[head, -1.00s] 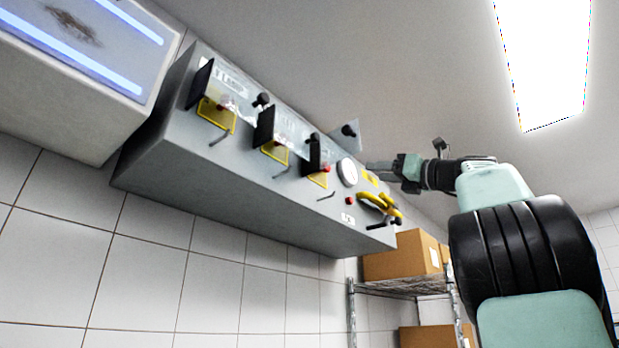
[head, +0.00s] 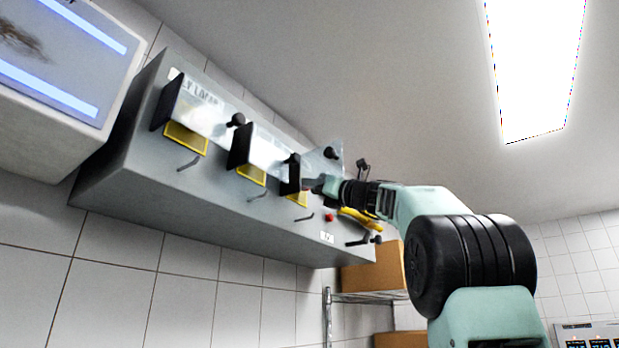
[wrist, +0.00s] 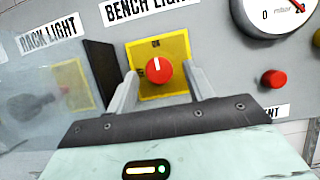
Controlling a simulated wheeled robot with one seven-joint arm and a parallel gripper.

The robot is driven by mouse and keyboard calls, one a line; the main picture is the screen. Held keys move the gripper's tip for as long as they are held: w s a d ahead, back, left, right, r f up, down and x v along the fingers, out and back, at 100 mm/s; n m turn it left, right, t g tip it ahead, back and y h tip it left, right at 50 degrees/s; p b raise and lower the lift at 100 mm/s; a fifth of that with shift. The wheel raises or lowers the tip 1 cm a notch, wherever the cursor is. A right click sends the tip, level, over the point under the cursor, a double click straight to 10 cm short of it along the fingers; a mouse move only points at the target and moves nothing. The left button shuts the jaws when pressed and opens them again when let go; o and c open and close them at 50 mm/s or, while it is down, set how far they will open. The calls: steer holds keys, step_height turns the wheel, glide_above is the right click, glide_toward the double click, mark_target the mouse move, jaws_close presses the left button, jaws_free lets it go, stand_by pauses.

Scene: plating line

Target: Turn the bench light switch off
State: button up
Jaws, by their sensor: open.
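The bench light switch is a red rotary knob (wrist: 159,70) with a white mark pointing up. It sits on a yellow plate (wrist: 178,47) under the label "BENCH LIGHT" (wrist: 147,8) in the wrist view. My gripper (wrist: 160,82) is open, one finger on each side of the knob; I cannot tell whether they touch it. In the head view my gripper (head: 312,184) is at the third switch on the grey panel box (head: 150,165) and hides its knob. A clear flap (head: 325,157) with a black knob stands raised above it.
A dark plate (wrist: 104,72) stands just left of the switch. The rack light switch beyond it is behind a clear cover (wrist: 45,98). A gauge (wrist: 272,12) and a red button (wrist: 273,79) are to the right. Boxes (head: 371,265) sit on a shelf below.

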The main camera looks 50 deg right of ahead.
steer(key=shift+w+r, duration=0.2)
steer(key=shift+w, duration=0.35)
steer(key=c, duration=1)
steer(key=shift+o, duration=0.2)
